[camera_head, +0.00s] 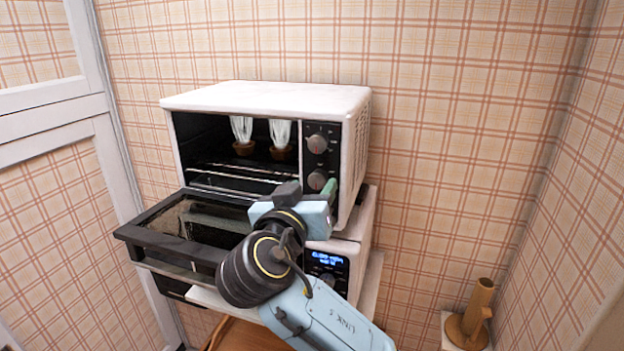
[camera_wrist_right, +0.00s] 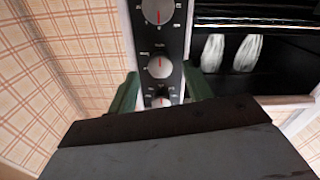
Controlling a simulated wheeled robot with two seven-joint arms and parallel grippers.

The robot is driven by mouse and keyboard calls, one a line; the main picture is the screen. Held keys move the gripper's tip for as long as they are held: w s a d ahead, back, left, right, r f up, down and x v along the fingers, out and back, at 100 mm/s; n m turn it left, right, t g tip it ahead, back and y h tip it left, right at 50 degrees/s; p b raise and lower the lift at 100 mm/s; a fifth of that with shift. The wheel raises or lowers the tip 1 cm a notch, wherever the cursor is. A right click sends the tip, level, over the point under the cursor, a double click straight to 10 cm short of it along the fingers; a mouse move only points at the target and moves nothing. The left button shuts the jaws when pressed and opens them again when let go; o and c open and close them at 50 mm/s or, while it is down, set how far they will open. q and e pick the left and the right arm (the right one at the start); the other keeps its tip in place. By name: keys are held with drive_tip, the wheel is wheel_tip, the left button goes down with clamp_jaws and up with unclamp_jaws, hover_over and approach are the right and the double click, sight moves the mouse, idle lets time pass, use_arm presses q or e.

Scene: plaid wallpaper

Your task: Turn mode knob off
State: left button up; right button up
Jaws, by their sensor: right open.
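The white toaster oven (camera_head: 270,97) has a black control panel (camera_head: 329,130) on its right front. Two round knobs show in the head view, an upper knob (camera_head: 317,144) and a lower knob (camera_head: 317,180). The right wrist view is upside down and shows three knobs in a row: one at its top (camera_wrist_right: 158,10), a middle one (camera_wrist_right: 160,66) and one near my gripper (camera_wrist_right: 160,101). I cannot read their labels. My right gripper (camera_wrist_right: 162,92) is open, its green fingers on either side of the panel. In the head view its fingertips (camera_head: 327,189) are near the lower knob. My left gripper is out of view.
The oven's door (camera_head: 180,250) hangs open toward me, left of my right arm. Another appliance with a lit display (camera_head: 328,258) is underneath. A brown object (camera_head: 477,315) stands at the lower right.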

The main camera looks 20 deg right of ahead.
drive_tip(key=shift+w+d, duration=0.35)
drive_tip(key=shift+w, duration=0.15)
drive_tip(key=c, duration=1)
drive_tip(key=shift+o, duration=0.2)
